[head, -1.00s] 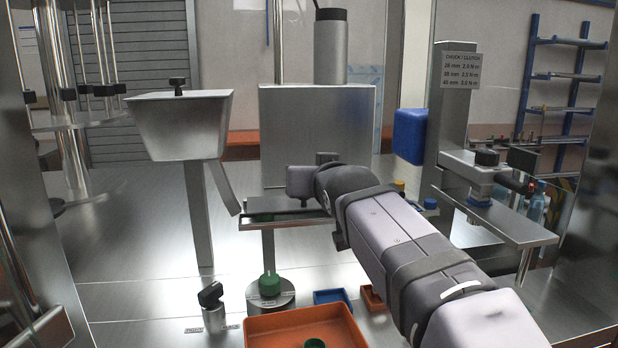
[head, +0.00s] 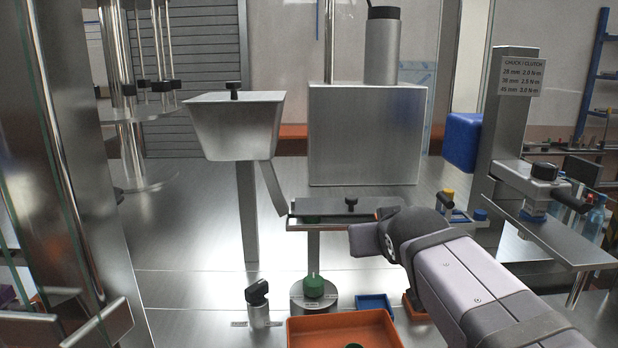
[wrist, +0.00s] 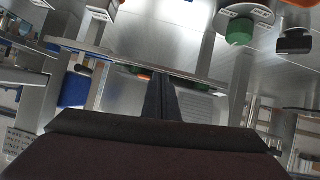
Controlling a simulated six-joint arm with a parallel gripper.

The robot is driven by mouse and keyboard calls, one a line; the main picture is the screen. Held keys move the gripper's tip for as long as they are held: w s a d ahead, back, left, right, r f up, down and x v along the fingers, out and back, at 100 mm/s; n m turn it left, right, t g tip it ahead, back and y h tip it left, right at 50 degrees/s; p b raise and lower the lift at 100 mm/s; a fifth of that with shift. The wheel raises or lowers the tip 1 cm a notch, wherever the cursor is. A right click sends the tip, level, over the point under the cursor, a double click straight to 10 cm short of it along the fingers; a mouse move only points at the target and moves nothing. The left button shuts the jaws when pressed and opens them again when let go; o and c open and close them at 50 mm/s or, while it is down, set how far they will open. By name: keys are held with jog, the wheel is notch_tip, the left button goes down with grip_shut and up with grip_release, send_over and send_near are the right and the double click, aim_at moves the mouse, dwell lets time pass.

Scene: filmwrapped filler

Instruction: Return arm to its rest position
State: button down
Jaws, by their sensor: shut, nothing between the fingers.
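My arm reaches in from the lower right of the head view, over the right side of the steel work table (head: 195,290). In the wrist view my gripper (wrist: 160,88) shows as two dark fingers pressed together with nothing between them. In the head view its fingertips cannot be made out past the wrist. The wrist is just in front of and right of the narrow steel shelf (head: 330,220), and I cannot tell whether they touch.
An orange tray (head: 340,330) lies front centre, with a blue bin (head: 374,302) behind it. A green knob (head: 314,286) stands on a round base. A hopper (head: 235,130) is left; the chuck station (head: 500,150) is right. The table's left middle is clear.

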jog(key=s+d+f+g+p, duration=0.1)
jog(key=s+f+g+p, duration=0.1)
jog(key=s+f, duration=0.1)
jog(key=s+d+f+n+g+h+p, duration=0.1)
jog(key=s+d+f+p, duration=0.1)
jog(key=s+f, duration=0.1)
jog(key=s+d+f+n+g+h+p, duration=0.1)
jog(key=s+f+g+p, duration=0.1)
jog(key=s+f, duration=0.2)
jog(key=shift+d+f+g+p, duration=0.1)
jog(key=shift+d+g+p, duration=0.15)
jog(key=shift+g+p, duration=0.05)
jog(key=s+d+f+g+p, duration=0.1)
jog(key=s+f+g+p, duration=0.15)
jog(key=s+f, duration=0.35)
jog(key=s+d+f+g+p, duration=0.1)
jog(key=s+f+g, duration=0.2)
jog(key=s, duration=0.5)
jog(key=s+a+f+m+y+b, duration=0.2)
jog(key=a+f+b, duration=0.1)
jog(key=a+f, duration=0.3)
jog(key=shift+s+a+f+m+g+y+b, duration=0.25)
jog(key=shift+f+g+y+b, duration=0.2)
jog(key=shift+f, duration=0.3)
jog(key=shift+w, duration=0.1)
